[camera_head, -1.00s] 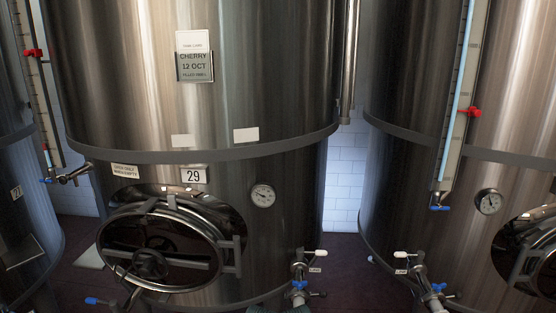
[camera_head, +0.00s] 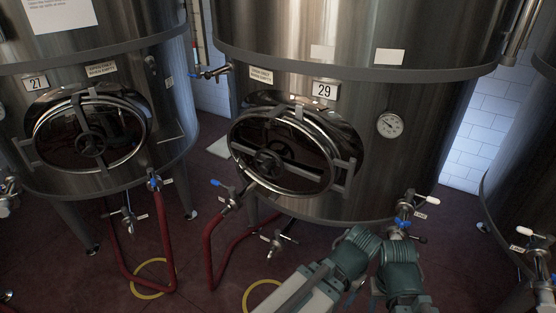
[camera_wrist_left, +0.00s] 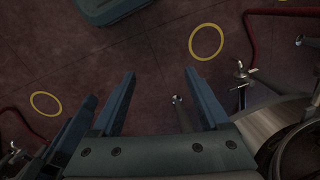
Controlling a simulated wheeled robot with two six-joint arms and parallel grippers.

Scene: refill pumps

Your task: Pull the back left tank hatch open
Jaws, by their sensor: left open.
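Tank 29 (camera_head: 300,196) stands in the middle of the head view. Its oval dark hatch (camera_head: 310,155) with a metal frame and a round handwheel (camera_head: 268,163) sits flush in its front and looks shut. Tank 27 (camera_head: 60,72) stands to its left. Its similar hatch (camera_head: 118,135) with a handwheel (camera_head: 90,144) also looks shut. My left gripper (camera_wrist_left: 160,75) is open in the left wrist view, with nothing between its fingers, above the dark red floor. My green-grey arm links show low in the head view, apart from both hatches. No right gripper shows.
A blue-handled valve (camera_head: 222,189) stands in front of tank 29. Red hoses (camera_head: 210,245) hang from valves down to the floor. Yellow rings (camera_head: 150,292) lie on the floor. A thermometer dial (camera_head: 390,125) is right of tank 29's hatch. A blue-grey case (camera_wrist_left: 110,8) lies on the floor.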

